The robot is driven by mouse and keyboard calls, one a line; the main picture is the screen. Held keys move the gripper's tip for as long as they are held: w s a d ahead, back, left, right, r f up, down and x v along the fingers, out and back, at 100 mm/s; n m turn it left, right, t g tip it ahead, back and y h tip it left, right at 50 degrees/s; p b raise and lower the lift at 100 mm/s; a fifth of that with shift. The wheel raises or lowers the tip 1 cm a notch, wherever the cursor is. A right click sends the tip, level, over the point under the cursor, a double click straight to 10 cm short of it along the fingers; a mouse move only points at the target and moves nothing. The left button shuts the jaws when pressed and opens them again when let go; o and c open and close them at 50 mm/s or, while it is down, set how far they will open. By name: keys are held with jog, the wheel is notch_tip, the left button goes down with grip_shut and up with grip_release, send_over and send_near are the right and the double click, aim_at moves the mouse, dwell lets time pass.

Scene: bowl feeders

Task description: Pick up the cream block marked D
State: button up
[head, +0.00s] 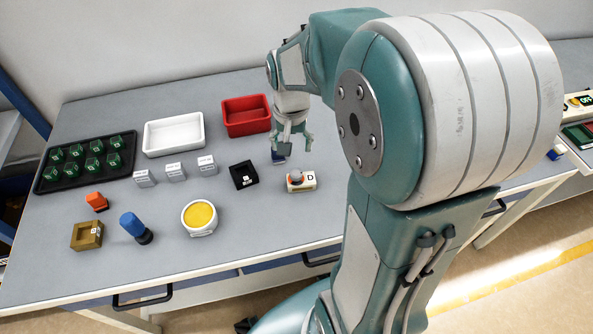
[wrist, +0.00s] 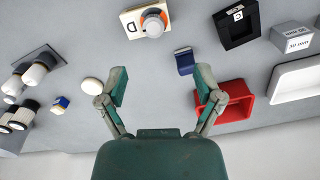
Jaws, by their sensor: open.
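The cream block marked D (head: 310,179) sits on the grey table, just left of my arm. It has a grey round knob with an orange part on top. In the wrist view the block (wrist: 131,24) is at the top edge, its D showing upside down. My gripper (head: 292,146) is open and empty above the table, on the far side of the block and apart from it. Its two fingers (wrist: 161,80) are spread wide in the wrist view, with the block beyond their tips. A small dark blue piece (wrist: 184,62) lies near the right fingertip.
A black square holder (head: 243,175) stands left of the block. A red bin (head: 247,128) and white bin (head: 174,149) are behind. Labelled grey blocks (head: 176,172), a yellow-topped round dish (head: 200,232), a blue knob (head: 132,224) and a black tray (head: 50,185) spread leftward. Table front centre is clear.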

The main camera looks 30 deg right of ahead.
send_over(296, 173)
jog(key=f, duration=0.5)
jog(key=shift+w+a+f, duration=0.15)
jog(key=shift+a+f, duration=0.05)
jog(key=shift+a, duration=0.05)
jog(key=f, duration=0.5)
jog(key=shift+d, duration=0.3)
jog(key=shift+a+f, duration=0.1)
jog(key=shift+f, duration=0.25)
grip_shut()
